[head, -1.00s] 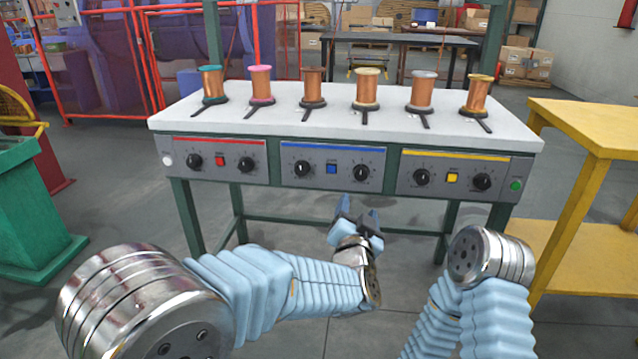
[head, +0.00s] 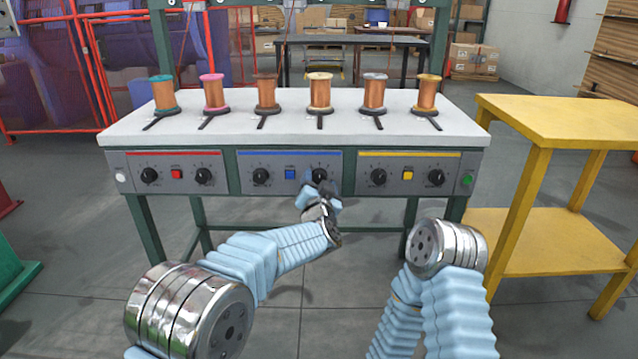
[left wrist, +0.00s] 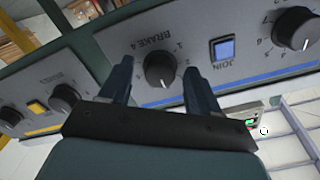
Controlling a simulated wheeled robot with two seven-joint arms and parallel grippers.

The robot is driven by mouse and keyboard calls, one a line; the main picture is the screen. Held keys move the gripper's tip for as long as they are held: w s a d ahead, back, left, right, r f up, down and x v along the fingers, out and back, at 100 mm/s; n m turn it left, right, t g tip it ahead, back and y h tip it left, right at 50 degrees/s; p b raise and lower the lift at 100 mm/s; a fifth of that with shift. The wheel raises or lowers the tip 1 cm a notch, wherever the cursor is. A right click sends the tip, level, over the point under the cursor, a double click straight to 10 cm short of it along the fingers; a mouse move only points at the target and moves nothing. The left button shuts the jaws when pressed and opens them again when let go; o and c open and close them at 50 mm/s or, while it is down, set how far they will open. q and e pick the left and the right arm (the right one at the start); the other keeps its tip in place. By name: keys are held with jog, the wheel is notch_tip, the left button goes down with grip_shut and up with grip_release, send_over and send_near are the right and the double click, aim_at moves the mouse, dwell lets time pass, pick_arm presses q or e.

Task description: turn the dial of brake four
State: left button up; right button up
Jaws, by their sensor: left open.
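The dial of brake four (head: 319,174) is a black knob at the right of the blue-striped panel, partly covered by my left gripper in the head view. In the left wrist view this dial (left wrist: 160,69) sits under the printed label "BRAKE 4", with a white mark at its lower side. My left gripper (head: 320,188) is open in front of the panel. In the left wrist view the fingers of the left gripper (left wrist: 157,68) stand on either side of the dial, with gaps showing; I cannot tell how far its tips are from the panel. My right gripper is out of view.
Beside the dial is a blue button (head: 291,174), then another black dial (head: 261,177). A yellow-striped panel (head: 395,174) and a red-striped panel (head: 190,174) flank it. Copper spools stand on the white tabletop (head: 345,122). A yellow table (head: 560,118) is at the right.

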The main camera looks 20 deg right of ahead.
pick_arm(q)
jog(key=c, duration=1)
jog(key=shift+c, duration=0.2)
